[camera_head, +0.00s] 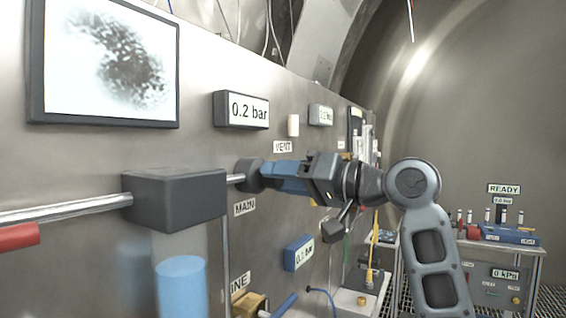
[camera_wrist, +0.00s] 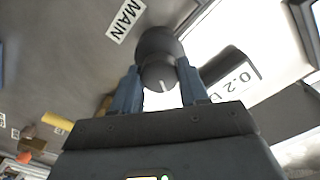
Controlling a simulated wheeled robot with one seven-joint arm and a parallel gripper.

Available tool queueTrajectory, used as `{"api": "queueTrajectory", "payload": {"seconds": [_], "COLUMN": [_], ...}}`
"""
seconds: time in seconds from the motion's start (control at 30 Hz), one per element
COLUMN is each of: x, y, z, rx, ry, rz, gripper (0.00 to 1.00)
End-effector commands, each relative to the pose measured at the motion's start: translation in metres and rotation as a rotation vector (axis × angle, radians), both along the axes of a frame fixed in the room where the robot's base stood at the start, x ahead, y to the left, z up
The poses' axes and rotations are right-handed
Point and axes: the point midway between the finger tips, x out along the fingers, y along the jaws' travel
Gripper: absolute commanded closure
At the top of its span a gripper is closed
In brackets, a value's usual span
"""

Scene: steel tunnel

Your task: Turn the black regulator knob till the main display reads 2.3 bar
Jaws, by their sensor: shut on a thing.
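The black regulator knob (camera_head: 249,174) sits on the steel panel at the right of a dark box, just above the MAIN label (camera_head: 245,208). My gripper (camera_head: 266,176) reaches it from the right and is shut on it. The main display (camera_head: 241,110) above the knob reads 0.2 bar.
A dark box (camera_head: 175,198) on a steel pipe (camera_head: 65,212) stands left of the knob. A blue cylinder (camera_head: 182,285) is below it. A small blue display (camera_head: 299,252) and a VENT label (camera_head: 283,147) are nearby. A bench with a blue case (camera_head: 510,235) stands far right.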

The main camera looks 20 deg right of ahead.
Motion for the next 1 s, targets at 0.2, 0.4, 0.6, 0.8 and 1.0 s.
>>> {"api": "queueTrajectory", "payload": {"seconds": [0.2,0.4,0.6,0.8,1.0], "x": [0.0001,0.0001,0.0002,0.0003,0.0004], "y": [-0.0003,-0.0004,-0.0003,-0.0006,-0.0007], "z": [0.0019,0.0005,-0.0004,-0.0006,-0.001], "rx": [0.166,0.32,0.474,0.629,0.781], "ry": [0.122,0.231,0.344,0.455,0.567], "rz": [-0.001,0.0,0.0,0.0,-0.001], "gripper": [0.87,0.87,0.87,0.87,0.87]}}
